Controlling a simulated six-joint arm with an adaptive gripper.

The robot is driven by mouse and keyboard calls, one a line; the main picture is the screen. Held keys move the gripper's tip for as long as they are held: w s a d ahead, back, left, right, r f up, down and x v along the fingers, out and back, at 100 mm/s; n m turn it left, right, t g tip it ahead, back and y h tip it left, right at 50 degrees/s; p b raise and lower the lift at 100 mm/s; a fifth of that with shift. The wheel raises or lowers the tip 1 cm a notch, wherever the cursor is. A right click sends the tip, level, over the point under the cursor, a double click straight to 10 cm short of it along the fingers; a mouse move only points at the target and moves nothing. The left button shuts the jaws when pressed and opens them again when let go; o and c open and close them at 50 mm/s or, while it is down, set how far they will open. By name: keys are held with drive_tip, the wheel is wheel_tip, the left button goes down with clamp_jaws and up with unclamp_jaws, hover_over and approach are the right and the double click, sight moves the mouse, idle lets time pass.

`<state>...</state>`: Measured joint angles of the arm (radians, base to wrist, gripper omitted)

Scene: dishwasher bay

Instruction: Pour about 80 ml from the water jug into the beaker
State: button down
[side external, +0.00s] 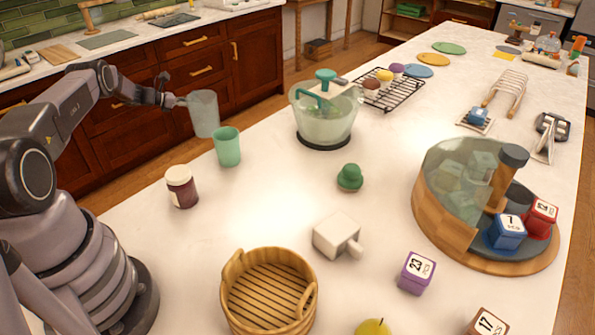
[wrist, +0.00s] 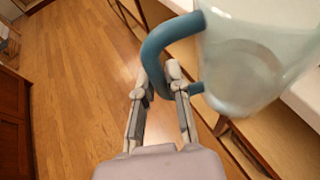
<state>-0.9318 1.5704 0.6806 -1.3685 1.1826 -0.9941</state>
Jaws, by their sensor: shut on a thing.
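The water jug (side external: 204,114) is a clear, pale bluish vessel, held in the air near the counter's left edge, leaning slightly. In the wrist view the jug (wrist: 245,65) shows at the upper right with a blue handle (wrist: 152,50). My gripper (side external: 170,100) is shut on that handle; in the wrist view the fingers (wrist: 160,90) close around it. A green tumbler-shaped cup (side external: 228,148), which looks like the beaker, stands upright on the counter just below and right of the jug. The water level in both cannot be made out.
A dark-red jar with a white lid (side external: 182,187) stands left of the beaker. A glass bowl with a teal utensil (side external: 325,115) stands to its right. A green hat-shaped item (side external: 350,177), white mug (side external: 338,235) and wooden basket (side external: 268,290) are nearer. Counter around the beaker is mostly clear.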

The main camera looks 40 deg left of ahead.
sight(195, 97)
idle(0.4)
drive_tip(key=shift+s+d+r+m+y, duration=0.1)
drive_tip(key=shift+d+r+m+y, duration=0.15)
drive_tip(key=shift+r, duration=0.2)
drive_tip(key=shift+d+r+m+y, duration=0.15)
drive_tip(key=shift+d+r+m, duration=0.05)
drive_tip(key=shift+r+m, duration=0.2)
drive_tip(key=shift+s+d+r+m+y, duration=0.15)
drive_tip(key=shift+d+r+m+y, duration=0.25)
drive_tip(key=shift+d+r+m, duration=0.3)
drive_tip(key=shift+s+d+r+m+t+y, duration=0.2)
drive_tip(key=shift+d+r+m+y, duration=0.3)
drive_tip(key=shift+d+r, duration=0.35)
drive_tip(key=shift+s+d+r+m+t+y, duration=0.1)
drive_tip(key=shift+s+d+r+m+y, duration=0.1)
drive_tip(key=shift+d+r+m+y, duration=0.45)
drive_tip(key=d+r+m+t+y, duration=0.1)
drive_tip(key=d+r+m, duration=0.1)
drive_tip(key=r, duration=0.3)
drive_tip(key=shift+s+d+r+y, duration=0.2)
drive_tip(key=shift+s+d+y, duration=0.15)
drive_tip(key=shift+d, duration=0.15)
drive_tip(key=shift+s+d+r+m, duration=0.1)
drive_tip(key=shift+d+r+m, duration=0.25)
drive_tip(key=shift+r+m, duration=0.15)
drive_tip(key=shift+s+d+r+m+y, duration=0.1)
drive_tip(key=shift+d+r+m+y, duration=0.2)
drive_tip(key=shift+d+r+y, duration=0.15)
